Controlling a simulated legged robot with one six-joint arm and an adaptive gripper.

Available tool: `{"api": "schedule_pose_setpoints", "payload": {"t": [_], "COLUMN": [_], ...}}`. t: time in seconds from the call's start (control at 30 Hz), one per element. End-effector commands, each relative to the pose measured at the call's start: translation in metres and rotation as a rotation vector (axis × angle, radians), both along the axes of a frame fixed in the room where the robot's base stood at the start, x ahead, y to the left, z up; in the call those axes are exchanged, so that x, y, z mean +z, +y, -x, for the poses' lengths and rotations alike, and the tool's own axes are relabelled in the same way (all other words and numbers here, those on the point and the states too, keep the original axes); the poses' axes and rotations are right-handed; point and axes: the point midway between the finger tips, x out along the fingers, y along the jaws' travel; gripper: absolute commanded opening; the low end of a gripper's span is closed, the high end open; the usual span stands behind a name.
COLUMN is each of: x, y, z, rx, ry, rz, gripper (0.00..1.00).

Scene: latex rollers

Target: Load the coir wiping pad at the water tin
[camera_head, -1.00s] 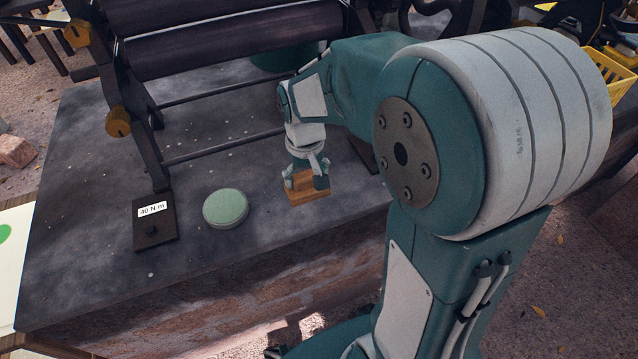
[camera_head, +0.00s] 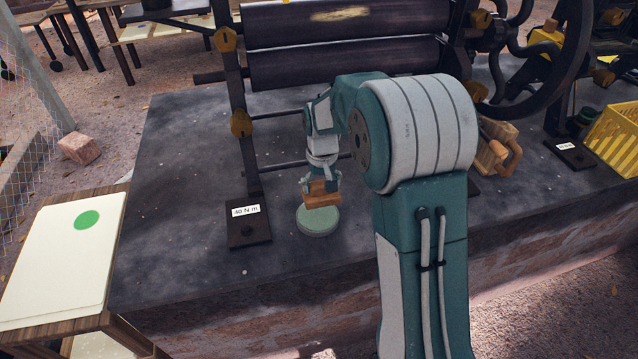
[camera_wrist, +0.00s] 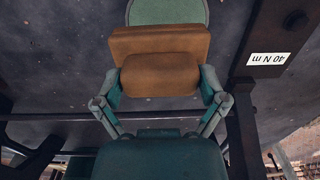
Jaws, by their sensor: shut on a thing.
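The coir wiping pad (camera_head: 322,196) is a brown block, also large in the wrist view (camera_wrist: 160,48). My gripper (camera_head: 321,184) is shut on it, with a finger at each side in the wrist view (camera_wrist: 160,80). The water tin (camera_head: 318,222) is a round, pale green tin with a flat top, standing on the dark bench. The pad is at the tin's far side in the head view and covers part of its top. In the wrist view the tin (camera_wrist: 167,12) shows beyond the pad. I cannot tell whether the pad touches it.
A dark plate marked 40 N m (camera_head: 248,228) lies left of the tin. The roller machine (camera_head: 345,65) stands behind with its frame bars close to my arm. A yellow crate (camera_head: 612,140) is at the right. The bench's front left (camera_head: 170,260) is clear.

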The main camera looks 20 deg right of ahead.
Motion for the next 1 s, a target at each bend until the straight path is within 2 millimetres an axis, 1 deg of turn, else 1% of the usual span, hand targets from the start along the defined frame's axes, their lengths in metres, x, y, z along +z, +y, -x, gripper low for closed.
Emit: {"api": "schedule_pose_setpoints", "payload": {"t": [0.03,0.2,0.43,0.67,1.0], "x": [-0.006,-0.024,-0.041,-0.045,-0.045], "y": [0.003,0.008,0.007,0.004,0.007], "z": [0.000,0.001,0.001,0.000,0.000], "rx": [0.002,0.002,0.002,0.002,0.002], "ry": [0.002,0.003,0.000,-0.002,-0.001], "rz": [0.002,0.007,0.006,0.003,0.006], "gripper": [0.53,0.53,0.53,0.53,0.53]}}
